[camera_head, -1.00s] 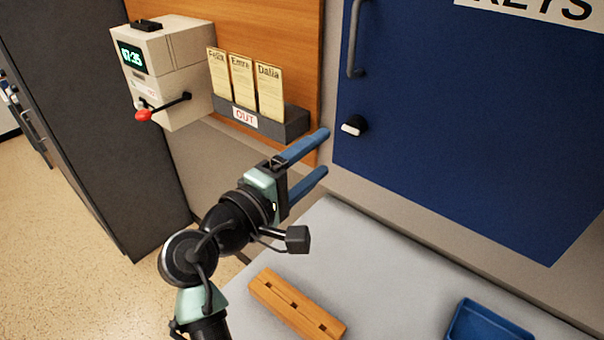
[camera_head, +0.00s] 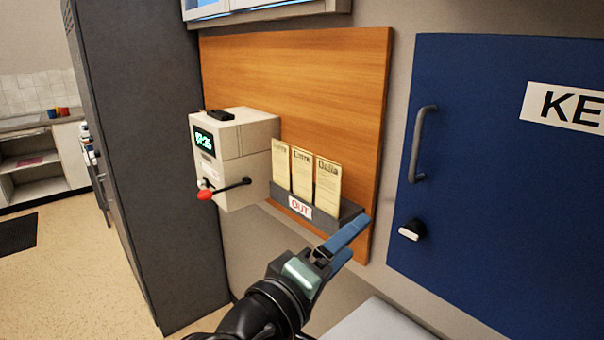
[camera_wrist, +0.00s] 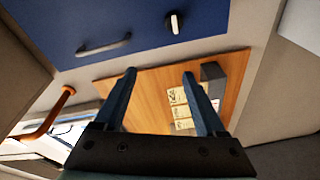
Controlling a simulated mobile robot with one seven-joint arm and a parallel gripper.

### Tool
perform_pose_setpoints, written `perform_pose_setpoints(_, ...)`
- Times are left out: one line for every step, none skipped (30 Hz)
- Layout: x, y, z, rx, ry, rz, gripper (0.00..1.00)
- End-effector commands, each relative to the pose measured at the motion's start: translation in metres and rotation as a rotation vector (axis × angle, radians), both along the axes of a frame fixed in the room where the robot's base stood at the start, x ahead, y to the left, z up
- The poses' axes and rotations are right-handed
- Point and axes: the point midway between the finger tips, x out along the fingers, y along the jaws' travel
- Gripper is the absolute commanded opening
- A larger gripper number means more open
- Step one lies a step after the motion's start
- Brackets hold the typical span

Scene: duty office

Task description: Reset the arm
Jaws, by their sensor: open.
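My gripper (camera_head: 352,243) is at the lower middle of the head view, with blue fingers pointing up and to the right. In the wrist view (camera_wrist: 160,82) its two fingers stand apart with nothing between them. It is in front of the wooden board (camera_head: 362,80), below and a little right of the grey OUT rack (camera_head: 322,222). In the head view I cannot tell the exact gap between fingers and rack.
The rack holds three yellow cards (camera_head: 302,172). A beige time clock (camera_head: 232,160) with a red-knobbed lever (camera_head: 205,194) is left of it. A blue key cabinet (camera_head: 480,180) with a grey handle (camera_head: 422,143) is at right. A grey surface (camera_head: 375,325) lies below. Open floor is at far left.

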Motion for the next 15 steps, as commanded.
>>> perform_pose_setpoints(0.002,0.004,0.025,0.092,-0.115,0.077,0.73)
perform_pose_setpoints(0.002,0.009,0.041,0.155,-0.188,0.132,0.73)
perform_pose_setpoints(0.0,0.015,0.064,0.238,-0.29,0.212,0.73)
perform_pose_setpoints(-0.002,0.021,0.082,0.299,-0.367,0.273,0.73)
perform_pose_setpoints(-0.007,0.026,0.1,0.36,-0.443,0.336,0.73)
perform_pose_setpoints(-0.015,0.034,0.125,0.437,-0.541,0.421,0.73)
perform_pose_setpoints(-0.024,0.039,0.145,0.495,-0.616,0.487,0.73)
perform_pose_setpoints(-0.033,0.044,0.164,0.548,-0.687,0.554,0.73)
perform_pose_setpoints(-0.048,0.05,0.188,0.614,-0.775,0.641,0.73)
perform_pose_setpoints(-0.06,0.054,0.203,0.66,-0.833,0.704,0.73)
perform_pose_setpoints(-0.071,0.058,0.217,0.7,-0.884,0.762,0.73)
perform_pose_setpoints(-0.086,0.063,0.234,0.747,-0.946,0.833,0.73)
perform_pose_setpoints(-0.097,0.066,0.244,0.778,-0.984,0.883,0.73)
perform_pose_setpoints(-0.107,0.068,0.254,0.805,-1.017,0.927,0.73)
perform_pose_setpoints(-0.119,0.071,0.263,0.836,-1.053,0.978,0.73)
